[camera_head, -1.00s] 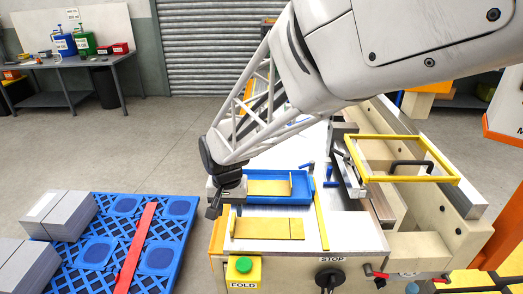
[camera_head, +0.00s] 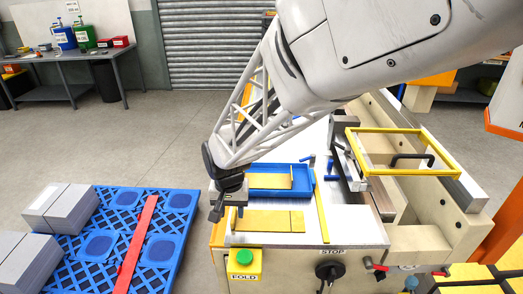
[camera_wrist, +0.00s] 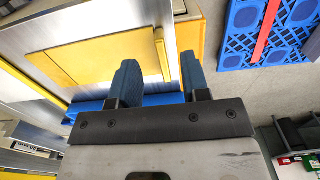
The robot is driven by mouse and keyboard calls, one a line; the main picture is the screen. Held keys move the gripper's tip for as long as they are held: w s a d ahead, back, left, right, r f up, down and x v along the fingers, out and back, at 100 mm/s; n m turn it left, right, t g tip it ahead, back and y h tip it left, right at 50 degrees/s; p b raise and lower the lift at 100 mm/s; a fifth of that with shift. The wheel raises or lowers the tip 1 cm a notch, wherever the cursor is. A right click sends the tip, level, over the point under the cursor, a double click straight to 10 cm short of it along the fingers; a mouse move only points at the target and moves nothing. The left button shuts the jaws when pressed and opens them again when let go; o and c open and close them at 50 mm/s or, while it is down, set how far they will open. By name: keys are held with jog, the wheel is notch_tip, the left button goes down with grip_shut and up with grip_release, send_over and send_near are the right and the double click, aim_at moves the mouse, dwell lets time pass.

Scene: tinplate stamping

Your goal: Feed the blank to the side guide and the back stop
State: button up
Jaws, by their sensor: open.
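The blank (camera_head: 262,221), a flat gold-yellow sheet, lies on the pale metal table (camera_head: 308,233) of the machine. A short raised strip stands at its left end in the head view. The blank (camera_wrist: 100,62) and raised strip (camera_wrist: 162,55) also show in the wrist view. My gripper (camera_head: 228,211) is open and empty at the left end of the blank. In the wrist view my gripper (camera_wrist: 160,80) has its two blue fingers apart, with the raised strip beyond the gap; contact cannot be told. A long yellow strip (camera_head: 321,208), perhaps the side guide, lies right of the blank. I cannot identify the back stop.
A blue tray (camera_head: 303,194) behind the blank holds a similar yellow piece. The yellow guard frame (camera_head: 401,173) is at right. A blue pallet (camera_head: 172,226) with grey stacks stands left.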

aim_at(232, 221)
jog(key=shift+f, duration=2.2)
grip_shut()
